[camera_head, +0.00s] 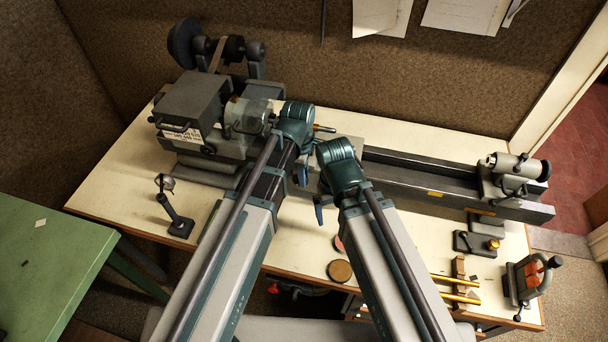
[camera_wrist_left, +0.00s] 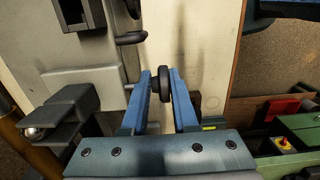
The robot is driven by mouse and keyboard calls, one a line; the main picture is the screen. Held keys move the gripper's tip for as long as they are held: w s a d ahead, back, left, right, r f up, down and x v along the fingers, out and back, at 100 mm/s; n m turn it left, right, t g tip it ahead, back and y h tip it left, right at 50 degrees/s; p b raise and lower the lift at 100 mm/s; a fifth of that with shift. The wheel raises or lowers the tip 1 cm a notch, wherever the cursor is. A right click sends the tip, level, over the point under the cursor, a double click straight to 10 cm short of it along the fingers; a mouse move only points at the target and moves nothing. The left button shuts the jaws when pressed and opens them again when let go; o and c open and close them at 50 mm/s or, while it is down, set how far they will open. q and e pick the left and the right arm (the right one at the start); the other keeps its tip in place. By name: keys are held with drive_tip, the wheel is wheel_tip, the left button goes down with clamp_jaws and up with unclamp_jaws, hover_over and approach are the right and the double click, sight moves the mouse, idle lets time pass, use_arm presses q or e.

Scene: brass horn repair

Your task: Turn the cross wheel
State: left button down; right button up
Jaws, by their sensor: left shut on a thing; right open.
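In the left wrist view, a small dark round wheel (camera_wrist_left: 161,84) on a short shaft, which looks like the cross wheel, sits between the two blue fingertips of my left gripper (camera_wrist_left: 163,76). The gripper is shut on it. In the head view my left gripper (camera_head: 302,174) is at the front of the lathe (camera_head: 196,104), near the chuck end, and my arm hides the wheel there. My right gripper (camera_head: 321,206) is open just to the right of it, in front of the bed, mostly hidden behind its own wrist.
The lathe bed (camera_head: 420,180) runs right to a tailstock (camera_head: 510,178). A black stand (camera_head: 175,214) is at the front left of the bench. A brown disc (camera_head: 340,271), yellow rods (camera_head: 455,297) and an orange-and-grey tool (camera_head: 528,277) lie toward the front right. A green table (camera_head: 50,262) stands left.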

use_arm(q)
drive_tip(key=shift+s+a+f+g+h+b, duration=0.1)
drive_tip(key=shift+s+a+g+h+b, duration=0.1)
drive_tip(key=shift+h, duration=0.35)
drive_tip(key=shift+s+a+f+g+h+b, duration=0.1)
drive_tip(key=shift+h+b, duration=0.05)
drive_tip(key=shift+h, duration=0.4)
drive_tip(key=shift+a+h+b, duration=0.15)
drive_tip(key=shift+h+b, duration=0.25)
drive_tip(key=shift+h, duration=0.3)
drive_tip(key=shift+a+g+h+b, duration=0.15)
drive_tip(key=shift+g+h+b, duration=0.15)
drive_tip(key=shift+h+b, duration=0.6)
drive_tip(key=shift+r+h, duration=0.15)
drive_tip(key=shift+h, duration=0.25)
drive_tip(key=shift+a, duration=0.1)
drive_tip(key=c, duration=1)
unclamp_jaws()
drive_tip(key=shift+c, duration=0.2)
drive_tip(key=shift+o, duration=0.8)
drive_tip(key=shift+r, duration=0.15)
